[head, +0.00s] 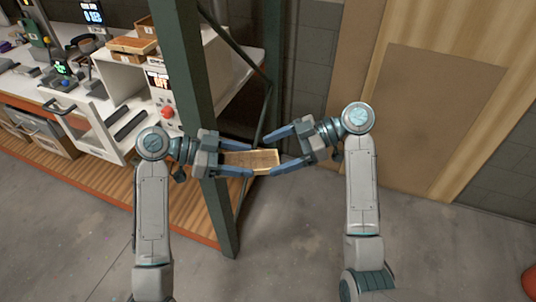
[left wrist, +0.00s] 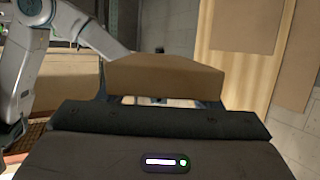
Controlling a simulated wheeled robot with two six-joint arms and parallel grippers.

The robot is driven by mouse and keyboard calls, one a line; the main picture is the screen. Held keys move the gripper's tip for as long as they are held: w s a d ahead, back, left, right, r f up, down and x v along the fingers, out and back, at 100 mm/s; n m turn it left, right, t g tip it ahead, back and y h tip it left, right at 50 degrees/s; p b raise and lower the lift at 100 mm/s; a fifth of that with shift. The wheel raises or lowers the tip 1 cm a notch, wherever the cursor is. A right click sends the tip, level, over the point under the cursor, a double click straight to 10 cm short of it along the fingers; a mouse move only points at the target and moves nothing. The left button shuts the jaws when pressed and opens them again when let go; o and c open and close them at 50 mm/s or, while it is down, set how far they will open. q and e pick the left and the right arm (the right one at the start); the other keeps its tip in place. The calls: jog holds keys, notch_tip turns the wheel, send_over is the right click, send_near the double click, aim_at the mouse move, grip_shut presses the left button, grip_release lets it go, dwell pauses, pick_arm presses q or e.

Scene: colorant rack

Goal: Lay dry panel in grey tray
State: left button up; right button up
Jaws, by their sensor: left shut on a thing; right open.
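A light-brown panel (head: 263,160) is held level in the air in front of a dark green post. It also shows in the left wrist view (left wrist: 165,73), beyond my gripper body. My left gripper (head: 250,161) is shut on the panel from the left, its fingers along the panel's two long sides. My right gripper (head: 273,157) is open, with its spread fingers on either side of the panel's right end. I cannot tell whether those fingers touch it. I cannot pick out a grey tray with certainty.
The dark green post (head: 200,90) stands close behind my left gripper. At the left, a bench holds a white cabinet (head: 122,77), wooden boxes (head: 132,46) and a red button (head: 167,112). Grey bins (head: 58,143) sit below. A brown board (head: 437,110) stands at the right, with clear floor in front.

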jog(key=v, duration=0.9)
